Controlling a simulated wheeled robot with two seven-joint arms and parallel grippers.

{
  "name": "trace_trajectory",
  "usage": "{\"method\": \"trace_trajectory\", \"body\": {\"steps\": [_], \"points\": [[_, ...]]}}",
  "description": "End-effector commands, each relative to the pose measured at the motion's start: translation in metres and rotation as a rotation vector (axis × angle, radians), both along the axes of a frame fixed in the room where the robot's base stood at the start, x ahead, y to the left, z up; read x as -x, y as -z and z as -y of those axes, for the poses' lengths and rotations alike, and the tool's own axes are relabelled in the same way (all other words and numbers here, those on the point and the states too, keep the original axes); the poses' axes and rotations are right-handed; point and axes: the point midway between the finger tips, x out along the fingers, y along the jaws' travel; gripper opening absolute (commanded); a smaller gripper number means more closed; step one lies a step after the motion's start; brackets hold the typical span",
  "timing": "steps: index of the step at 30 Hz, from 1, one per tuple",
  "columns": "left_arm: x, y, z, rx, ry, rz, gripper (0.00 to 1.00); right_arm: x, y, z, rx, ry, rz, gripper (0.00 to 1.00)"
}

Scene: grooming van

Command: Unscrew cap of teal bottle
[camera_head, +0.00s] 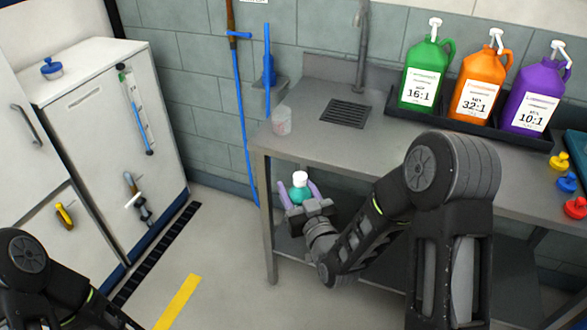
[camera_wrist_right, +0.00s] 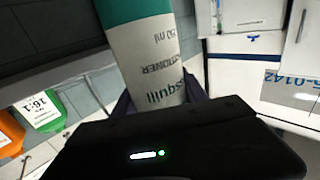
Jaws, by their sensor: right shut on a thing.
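The teal bottle (camera_head: 298,194) has a white cap (camera_head: 300,178) on top and stands about upright in my right gripper (camera_head: 300,197), in front of the steel table's front edge. The right gripper's two fingers are shut around the bottle's sides, and the cap stays clear above them. In the right wrist view the bottle (camera_wrist_right: 152,50) shows its white printed label and a teal band; its cap is out of that frame. My left arm shows at the lower left of the head view, but its gripper is out of view.
The steel table (camera_head: 385,152) bears a clear cup (camera_head: 281,121) and a black tray holding green (camera_head: 425,60), orange (camera_head: 482,75) and purple (camera_head: 535,90) jugs. Several coloured caps lie at its right. A white cabinet (camera_head: 115,120) stands left, with open floor between.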

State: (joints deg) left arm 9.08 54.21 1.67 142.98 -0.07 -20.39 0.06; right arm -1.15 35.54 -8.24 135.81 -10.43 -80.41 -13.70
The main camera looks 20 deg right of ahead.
Motion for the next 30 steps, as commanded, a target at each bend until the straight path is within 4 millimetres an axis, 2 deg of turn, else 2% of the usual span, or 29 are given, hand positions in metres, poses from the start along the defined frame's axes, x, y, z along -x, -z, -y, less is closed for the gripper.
{"method": "trace_trajectory", "body": {"steps": [7,12,18,24,30], "points": [[0.000,0.000,0.000,0.000,0.000,0.000,0.36,0.020,0.013,-0.025,-0.005,-0.119,-0.001,0.00],[0.000,0.000,0.000,0.000,0.000,0.000,0.36,0.050,0.033,-0.071,-0.004,-0.322,-0.003,0.00],[0.000,0.000,0.000,0.000,0.000,0.000,0.36,0.077,0.050,-0.113,-0.002,-0.509,-0.001,0.00],[0.000,0.000,0.000,0.000,0.000,0.000,0.36,0.091,0.058,-0.133,-0.001,-0.602,0.001,0.00],[0.000,0.000,0.000,0.000,0.000,0.000,0.36,0.093,0.059,-0.136,-0.001,-0.617,0.002,0.00]]}}
